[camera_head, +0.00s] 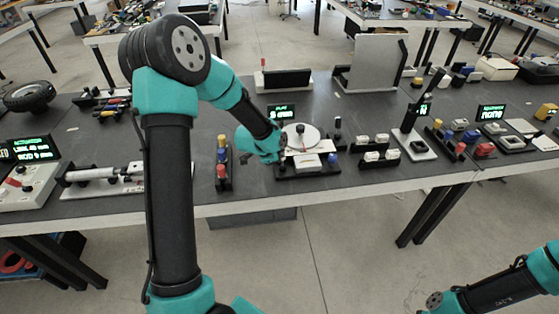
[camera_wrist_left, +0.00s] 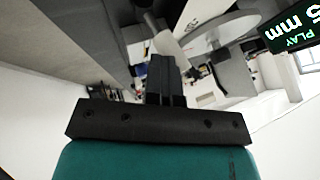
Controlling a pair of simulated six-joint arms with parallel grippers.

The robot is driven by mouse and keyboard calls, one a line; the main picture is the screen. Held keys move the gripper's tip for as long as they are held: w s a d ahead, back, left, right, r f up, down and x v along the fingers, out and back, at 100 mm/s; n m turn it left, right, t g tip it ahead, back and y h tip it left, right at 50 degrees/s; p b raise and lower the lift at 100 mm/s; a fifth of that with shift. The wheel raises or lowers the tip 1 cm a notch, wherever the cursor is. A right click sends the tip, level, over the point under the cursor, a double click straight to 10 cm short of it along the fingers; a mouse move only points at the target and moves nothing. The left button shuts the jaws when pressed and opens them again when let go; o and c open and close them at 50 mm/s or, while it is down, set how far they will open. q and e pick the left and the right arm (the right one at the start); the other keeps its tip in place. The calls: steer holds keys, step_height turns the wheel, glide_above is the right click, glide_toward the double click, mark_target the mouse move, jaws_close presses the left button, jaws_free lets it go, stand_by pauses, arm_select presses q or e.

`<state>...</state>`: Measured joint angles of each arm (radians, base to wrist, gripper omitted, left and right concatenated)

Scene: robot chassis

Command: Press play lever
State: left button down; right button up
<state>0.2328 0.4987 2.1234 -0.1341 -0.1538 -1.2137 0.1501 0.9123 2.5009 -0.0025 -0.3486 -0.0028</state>
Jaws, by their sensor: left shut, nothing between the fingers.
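My left gripper (camera_head: 282,153) is at the left side of a small device with a white round disc (camera_head: 301,137) and a dark knob on top. The gripper is shut and empty; its black fingers (camera_wrist_left: 165,70) sit close together in the left wrist view. The device's display (camera_head: 281,111) stands behind it; in the left wrist view the display (camera_wrist_left: 288,30) reads "PLAY" and "5 mm". The disc (camera_wrist_left: 222,36) shows beyond the fingers there. I cannot clearly pick out the play lever, nor tell whether the fingers touch it. My right gripper is out of view.
A block with colored knobs (camera_head: 222,165) stands left of the device. White switches (camera_head: 375,149) and an upright lever unit (camera_head: 418,143) stand to its right. A white cylinder fixture (camera_head: 105,175) lies further left. The table's front edge is just before the device.

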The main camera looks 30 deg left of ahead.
arm_select(q)
steer(key=shift+w+a+r, duration=0.15)
steer(key=shift+w+r, duration=0.05)
steer(key=shift+w, duration=0.05)
steer(key=shift+s, duration=0.1)
steer(key=v, duration=1.1)
steer(key=shift+s+r, duration=0.2)
steer(key=shift+s, duration=0.25)
stand_by(0.8)
